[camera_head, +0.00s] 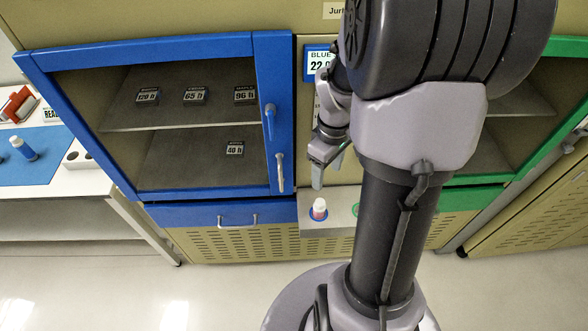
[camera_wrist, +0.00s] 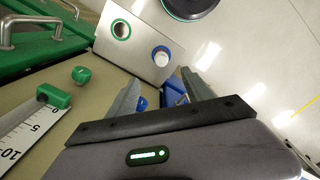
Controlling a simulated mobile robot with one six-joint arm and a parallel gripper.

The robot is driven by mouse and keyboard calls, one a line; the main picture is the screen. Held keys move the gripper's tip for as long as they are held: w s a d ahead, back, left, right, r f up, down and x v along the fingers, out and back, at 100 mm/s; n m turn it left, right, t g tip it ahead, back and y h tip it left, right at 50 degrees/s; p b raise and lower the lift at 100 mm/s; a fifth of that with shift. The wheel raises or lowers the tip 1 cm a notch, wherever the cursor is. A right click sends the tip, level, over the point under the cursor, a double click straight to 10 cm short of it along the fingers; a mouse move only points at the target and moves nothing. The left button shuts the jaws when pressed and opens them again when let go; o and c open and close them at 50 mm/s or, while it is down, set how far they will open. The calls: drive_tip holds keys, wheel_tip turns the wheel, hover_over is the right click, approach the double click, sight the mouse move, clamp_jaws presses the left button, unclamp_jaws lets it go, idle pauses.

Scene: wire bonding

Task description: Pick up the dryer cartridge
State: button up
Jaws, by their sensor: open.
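A small white-capped cartridge (camera_head: 319,207) with a reddish band stands upright at a blue ring on a pale ledge (camera_head: 342,201) below the cabinets. In the wrist view its round white top shows inside the blue ring (camera_wrist: 161,55), beside an empty-looking green ring (camera_wrist: 121,30). I take it to be the dryer cartridge. My gripper (camera_head: 318,172) is above the ledge, over the cartridge and apart from it. In the wrist view the fingers of my gripper (camera_wrist: 160,92) are spread with nothing held, and the cartridge lies beyond their tips.
A blue-framed glass cabinet (camera_head: 150,47) with several labelled blocks stands left of the arm; its handle (camera_head: 281,172) projects. A green-framed cabinet (camera_head: 471,195) is at right. A side bench (camera_head: 88,185) holds a blue mat and bottle. In the wrist view a green knob (camera_wrist: 81,75) sits near a scale.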

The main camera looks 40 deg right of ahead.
sight(321, 202)
drive_tip(key=f+b, duration=0.1)
drive_tip(key=f, duration=0.3)
drive_tip(key=f+b, duration=0.2)
drive_tip(key=f, duration=0.1)
drive_tip(key=f+b, duration=0.2)
drive_tip(key=f, duration=0.2)
drive_tip(key=shift+a+f, duration=0.3)
drive_tip(key=shift+f, duration=0.05)
wheel_tip(321, 202, down, 5)
drive_tip(key=b, duration=0.3)
drive_tip(key=shift+w+d, duration=0.15)
drive_tip(key=shift+r, duration=0.15)
drive_tip(key=shift+c, duration=0.2)
clamp_jaws()
